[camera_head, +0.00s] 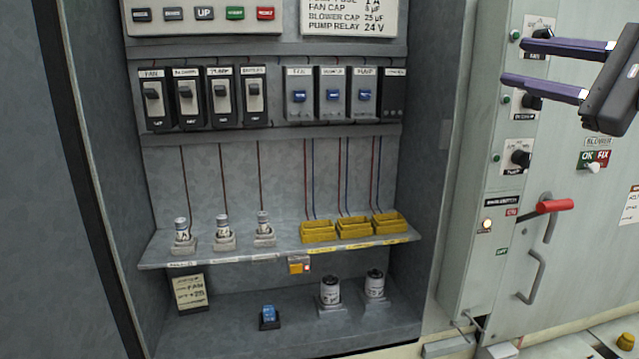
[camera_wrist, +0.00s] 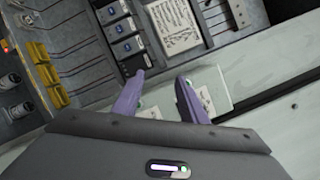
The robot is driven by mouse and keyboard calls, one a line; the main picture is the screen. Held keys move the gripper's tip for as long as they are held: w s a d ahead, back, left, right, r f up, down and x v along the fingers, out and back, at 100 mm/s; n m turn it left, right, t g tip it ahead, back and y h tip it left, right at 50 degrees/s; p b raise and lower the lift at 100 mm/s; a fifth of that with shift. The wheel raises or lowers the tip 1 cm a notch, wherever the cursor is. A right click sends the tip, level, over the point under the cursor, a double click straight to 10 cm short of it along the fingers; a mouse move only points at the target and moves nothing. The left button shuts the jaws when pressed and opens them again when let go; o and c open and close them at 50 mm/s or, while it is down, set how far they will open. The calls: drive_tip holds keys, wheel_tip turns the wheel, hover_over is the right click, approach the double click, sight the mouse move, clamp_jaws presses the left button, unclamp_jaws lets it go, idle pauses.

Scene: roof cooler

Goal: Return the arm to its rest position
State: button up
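My gripper (camera_head: 514,62) is at the upper right of the head view, its two purple fingers apart and pointing left. It hangs in front of the pale panel with knobs, to the right of the open cabinet. The wrist view also shows my gripper (camera_wrist: 161,79) with its fingers apart and nothing held between them. Most of my arm is outside the head view.
The open cabinet holds breakers (camera_head: 185,97), blue-switched relays (camera_head: 332,95), yellow sockets (camera_head: 353,228) and fuses (camera_head: 223,232) on a shelf. Capacitors (camera_head: 330,292) and a blue part (camera_head: 268,315) sit below. A red-handled lever (camera_head: 550,206) and door handle (camera_head: 535,278) stick out at right.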

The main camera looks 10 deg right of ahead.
drive_tip(key=w+a+f+n+g+h, duration=0.1)
drive_tip(key=w+a+f+n+g, duration=0.25)
drive_tip(key=a+f, duration=0.55)
drive_tip(key=w+a+f+n+g+h, duration=0.1)
drive_tip(key=w+a+f+n+g, duration=0.25)
drive_tip(key=f, duration=0.95)
drive_tip(key=s+a+f+n+g+h, duration=0.2)
drive_tip(key=s+a+f+n, duration=0.4)
drive_tip(key=s+f, duration=0.3)
drive_tip(key=s+a+f+n+g+h, duration=0.2)
drive_tip(key=s+a+f+n, duration=0.5)
drive_tip(key=f, duration=0.9)
drive_tip(key=shift+s+f+g, duration=0.25)
drive_tip(key=shift+s+g, duration=0.65)
drive_tip(key=shift+s, duration=0.65)
drive_tip(key=shift+d, duration=0.1)
drive_tip(key=shift+c, duration=1)
